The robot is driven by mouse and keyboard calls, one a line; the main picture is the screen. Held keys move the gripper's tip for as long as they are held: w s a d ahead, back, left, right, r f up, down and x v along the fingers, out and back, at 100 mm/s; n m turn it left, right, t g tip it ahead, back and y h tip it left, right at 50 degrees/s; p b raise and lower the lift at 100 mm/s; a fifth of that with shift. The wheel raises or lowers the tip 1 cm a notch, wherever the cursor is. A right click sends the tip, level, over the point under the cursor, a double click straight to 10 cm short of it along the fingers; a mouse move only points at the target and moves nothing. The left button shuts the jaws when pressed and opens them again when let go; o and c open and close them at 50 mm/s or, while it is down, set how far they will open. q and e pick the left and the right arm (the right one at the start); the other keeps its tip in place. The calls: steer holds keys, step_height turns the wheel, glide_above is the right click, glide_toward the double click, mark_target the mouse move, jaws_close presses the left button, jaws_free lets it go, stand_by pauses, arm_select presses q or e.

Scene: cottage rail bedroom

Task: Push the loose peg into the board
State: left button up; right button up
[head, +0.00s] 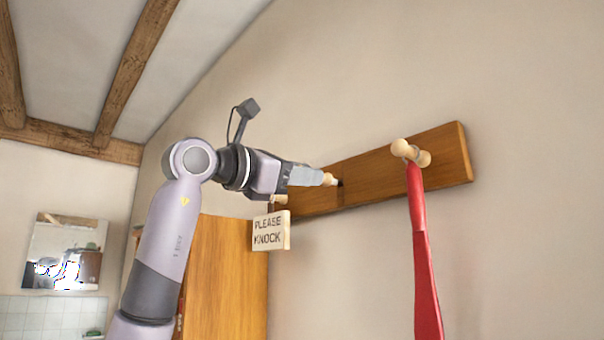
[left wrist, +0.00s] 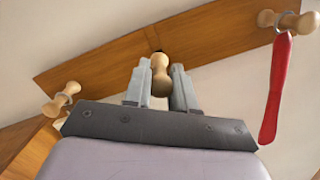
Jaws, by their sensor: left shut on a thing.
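The wooden board (head: 442,160) is a brown peg rail fixed to the wall, rising to the right in the head view; it also spans the left wrist view (left wrist: 215,38). The loose peg (head: 329,179) is pale wood with a rounded knob, and sits between the fingers in the left wrist view (left wrist: 160,72). My left gripper (head: 322,178) is shut on it, in front of the board's middle. The peg points at the board, close to a dark hole (head: 341,183). I cannot tell whether its tip is inside. My right gripper is not in view.
A fixed peg (head: 411,152) at the right holds a long red hanging item (head: 423,260). A fixed peg (left wrist: 62,97) at the left has a "Please knock" sign (head: 271,231) near it. A wooden panel (head: 225,285) stands below left.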

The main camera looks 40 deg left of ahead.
mark_target(325, 178)
arm_select(q)
steer(key=shift+w+d, duration=0.15)
steer(key=shift+w, duration=1.4)
steer(key=o, duration=0.9)
steer(key=shift+s+a+f+b, duration=0.2)
steer(key=shift+s+b, duration=0.15)
steer(key=shift+s, duration=0.8)
steer(key=shift+s+a+f+b, duration=0.15)
steer(key=shift+s+b, duration=0.2)
steer(key=shift+s, duration=0.85)
steer(key=shift+s+a+f+b, duration=0.1)
steer(key=shift+s+a+b, duration=0.2)
steer(key=shift+s, duration=0.85)
steer(key=shift+d, duration=0.1)
